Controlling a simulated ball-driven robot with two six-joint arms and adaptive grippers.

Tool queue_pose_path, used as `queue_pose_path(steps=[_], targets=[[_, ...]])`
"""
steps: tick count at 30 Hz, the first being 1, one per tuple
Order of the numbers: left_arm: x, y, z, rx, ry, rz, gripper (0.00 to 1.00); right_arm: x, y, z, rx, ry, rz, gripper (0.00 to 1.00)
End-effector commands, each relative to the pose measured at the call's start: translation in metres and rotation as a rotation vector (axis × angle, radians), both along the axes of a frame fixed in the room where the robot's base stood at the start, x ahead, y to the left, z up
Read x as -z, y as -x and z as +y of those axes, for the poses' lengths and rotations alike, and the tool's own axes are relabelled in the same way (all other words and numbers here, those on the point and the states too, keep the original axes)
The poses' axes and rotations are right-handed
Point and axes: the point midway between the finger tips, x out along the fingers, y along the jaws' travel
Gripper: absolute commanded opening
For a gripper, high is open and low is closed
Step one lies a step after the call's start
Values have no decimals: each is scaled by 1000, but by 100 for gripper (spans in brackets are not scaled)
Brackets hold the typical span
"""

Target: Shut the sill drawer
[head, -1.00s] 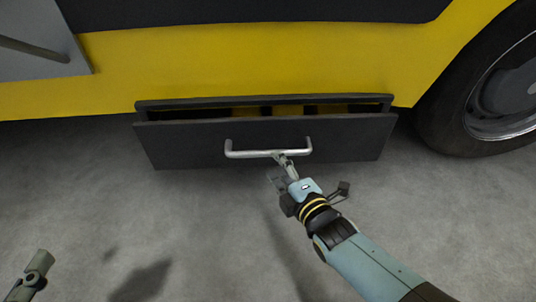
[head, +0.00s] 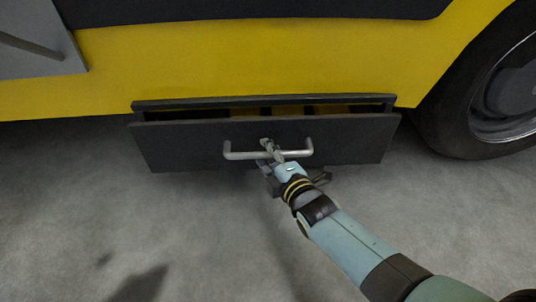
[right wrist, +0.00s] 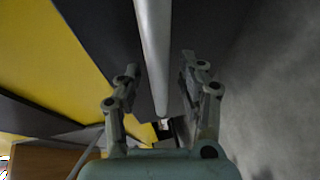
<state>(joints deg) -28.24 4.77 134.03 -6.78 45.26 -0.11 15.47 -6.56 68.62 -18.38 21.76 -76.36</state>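The sill drawer (head: 190,146) is a wide dark grey box low in the yellow vehicle side. It stands partly open, with a dark gap along its top. Its silver bar handle (head: 240,153) crosses the middle of the front. In the right wrist view the handle bar (right wrist: 153,45) runs between the two fingers of my right gripper (right wrist: 158,66). The fingers are spread, with visible room on both sides of the bar. My left gripper is out of view.
The yellow vehicle panel (head: 230,65) rises above the drawer. A black tyre (head: 450,125) stands to the right of the drawer. A grey flap (head: 35,55) is at the upper left. The concrete floor (head: 80,220) in front is clear.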

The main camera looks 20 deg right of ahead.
Motion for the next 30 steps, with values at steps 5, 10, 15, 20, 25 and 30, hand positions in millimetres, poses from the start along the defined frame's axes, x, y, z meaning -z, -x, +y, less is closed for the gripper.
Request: queue_pose_path(steps=[5,10,15,20,25,30], targets=[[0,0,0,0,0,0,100,0,0,0,0,0,0,39],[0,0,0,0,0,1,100,0,0,0,0,0,-1,16],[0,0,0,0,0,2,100,0,0,0,0,0,-1,0],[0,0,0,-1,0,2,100,0,0,0,0,-1,-1,0],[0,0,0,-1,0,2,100,0,0,0,0,-1,-1,0],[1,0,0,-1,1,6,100,-1,0,-2,0,-1,-3,0]])
